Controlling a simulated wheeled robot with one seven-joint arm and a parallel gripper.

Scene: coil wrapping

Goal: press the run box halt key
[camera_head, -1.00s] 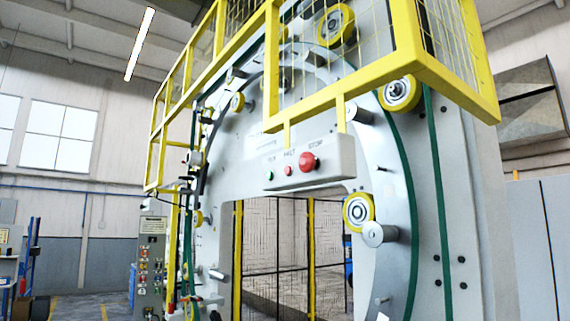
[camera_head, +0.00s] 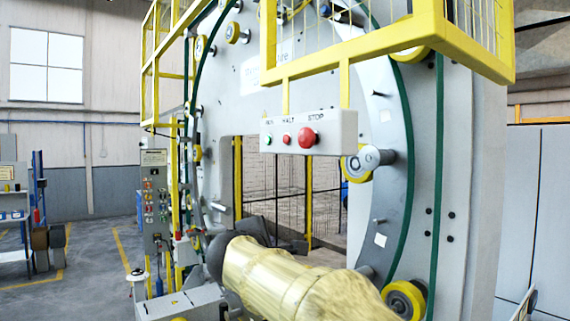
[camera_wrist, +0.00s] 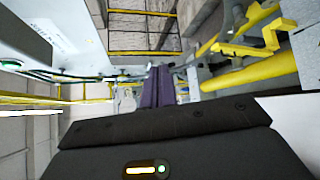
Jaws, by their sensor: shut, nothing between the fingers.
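The pale grey run box (camera_head: 335,132) hangs below the yellow guard frame in the head view. On its front face, from left to right, are a small green key marked RUN (camera_head: 267,139), a small red key marked HALT (camera_head: 286,138) and a larger red STOP button (camera_head: 307,138). In the wrist view my gripper (camera_wrist: 159,70) shows two dark purplish fingers side by side, shut and empty. In the head view a cream-covered, arm-like part reaches in below the box, apart from the keys. The fingers are not clear there. I cannot make out the keys in the wrist view.
The big grey wrapping machine (camera_head: 410,170) surrounds the box, with yellow mesh guards (camera_head: 385,45) above and yellow rollers (camera_head: 405,298) at its side. A control cabinet (camera_head: 153,200) stands to the left. Open floor (camera_head: 85,270) lies further left.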

